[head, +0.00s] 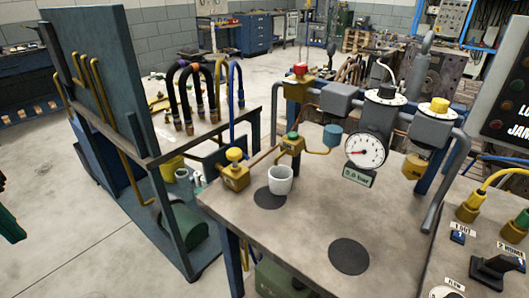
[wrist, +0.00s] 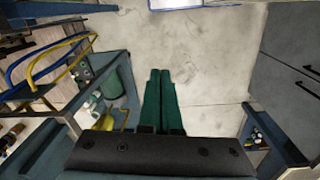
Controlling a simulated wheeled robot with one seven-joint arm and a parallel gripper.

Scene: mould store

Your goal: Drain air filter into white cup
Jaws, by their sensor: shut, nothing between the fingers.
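The white cup (head: 280,179) stands upright on the bench, at the edge of a black disc (head: 268,198). Which pipework part is the air filter I cannot tell for sure; a blue-grey cylinder (head: 332,136) and a brass bowl-like part (head: 414,167) hang there. My gripper (head: 12,225) is at the far left, well away from the bench. In the wrist view its green fingers (wrist: 161,78) lie together, empty, above bare floor.
A gauge (head: 366,150) stands above a sign reading about 0.0 bar. A second black disc (head: 349,257) is bare. A yellow-knobbed brass valve (head: 235,170) sits at the bench's left edge. A rack with hoses (head: 150,150) stands between my gripper and the bench.

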